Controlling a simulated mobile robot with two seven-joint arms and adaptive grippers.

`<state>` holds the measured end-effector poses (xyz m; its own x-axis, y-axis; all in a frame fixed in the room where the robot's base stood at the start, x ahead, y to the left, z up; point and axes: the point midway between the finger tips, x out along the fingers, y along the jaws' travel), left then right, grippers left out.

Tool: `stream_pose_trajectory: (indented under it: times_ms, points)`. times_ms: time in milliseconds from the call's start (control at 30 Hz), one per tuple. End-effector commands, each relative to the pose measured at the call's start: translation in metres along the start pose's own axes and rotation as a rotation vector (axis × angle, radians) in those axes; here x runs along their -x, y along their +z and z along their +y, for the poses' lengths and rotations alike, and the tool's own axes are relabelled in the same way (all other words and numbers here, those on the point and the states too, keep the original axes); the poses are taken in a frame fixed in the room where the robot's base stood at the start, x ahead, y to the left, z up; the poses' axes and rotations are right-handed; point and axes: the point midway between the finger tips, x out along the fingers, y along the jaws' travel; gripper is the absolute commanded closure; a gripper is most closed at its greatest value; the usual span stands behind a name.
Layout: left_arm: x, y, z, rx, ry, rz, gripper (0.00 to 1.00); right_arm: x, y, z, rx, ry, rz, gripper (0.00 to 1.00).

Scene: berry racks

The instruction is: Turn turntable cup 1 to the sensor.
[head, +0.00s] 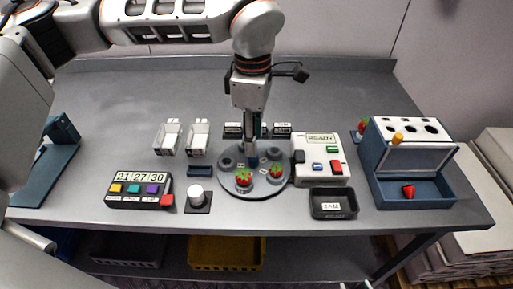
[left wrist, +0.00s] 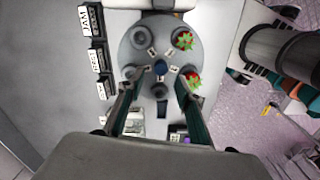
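The round grey turntable (head: 231,179) carries several dark cups around a blue centre hub (left wrist: 160,67). Small white labels lie by the cups, too small to read, so I cannot tell which is cup 1. Red berries sit at two places, a left berry (head: 243,178) and a right berry (head: 276,171). The white sensor box (head: 320,162) with a READY display stands close to the turntable's right edge. My left gripper (left wrist: 158,82) is above the turntable, pointing down at the hub, fingers apart and nothing held between them. My right gripper is not in view.
A black tray (head: 333,204) lies in front of the sensor box. A blue rack (head: 415,186) stands at right.

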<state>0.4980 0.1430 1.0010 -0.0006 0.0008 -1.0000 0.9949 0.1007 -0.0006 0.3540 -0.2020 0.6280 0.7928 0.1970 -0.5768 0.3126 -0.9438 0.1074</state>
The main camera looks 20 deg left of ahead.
Motion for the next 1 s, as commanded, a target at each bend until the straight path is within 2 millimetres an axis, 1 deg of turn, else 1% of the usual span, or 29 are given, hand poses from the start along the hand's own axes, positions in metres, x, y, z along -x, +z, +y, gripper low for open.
stream_pose_trajectory:
  times_ms: [33,200,300,400,533,767,800,867,900,933,1000]
  points:
    - [-0.009,0.000,-0.001,0.000,-0.005,0.001,0.65,0.000,0.003,-0.001,0.000,-0.002,-0.005,0.60]
    - [-0.036,0.000,-0.001,-0.001,-0.004,0.000,0.65,0.000,0.007,-0.003,0.000,-0.004,-0.012,0.60]
    - [-0.049,0.000,-0.001,-0.001,-0.003,-0.001,0.65,0.000,0.007,-0.002,0.000,-0.004,-0.011,0.60]
    - [-0.058,0.000,-0.001,0.000,-0.001,0.000,0.65,-0.001,0.004,-0.002,0.000,-0.003,-0.006,0.60]
    - [-0.063,0.000,-0.001,0.000,-0.001,-0.001,0.65,-0.001,-0.001,-0.001,0.001,-0.001,0.002,0.60]
    - [-0.064,0.000,0.000,0.000,0.000,-0.001,0.65,-0.001,-0.004,0.000,0.001,0.000,0.008,0.60]
    - [-0.064,0.000,0.000,0.000,0.000,-0.001,0.70,-0.001,-0.004,0.000,0.001,0.000,0.008,0.60]
    - [-0.064,0.000,0.000,0.000,0.000,-0.001,0.86,-0.001,-0.004,0.000,0.001,0.000,0.007,0.60]
    - [-0.064,0.000,0.000,0.000,0.000,-0.001,0.96,-0.001,-0.004,0.000,0.001,0.000,0.007,0.60]
    - [-0.064,0.000,0.000,0.000,0.000,-0.001,1.00,-0.001,-0.003,0.000,0.001,0.000,0.007,0.60]
    - [-0.064,0.000,0.000,0.000,0.000,-0.001,1.00,-0.001,-0.003,0.000,0.001,0.000,0.005,0.60]
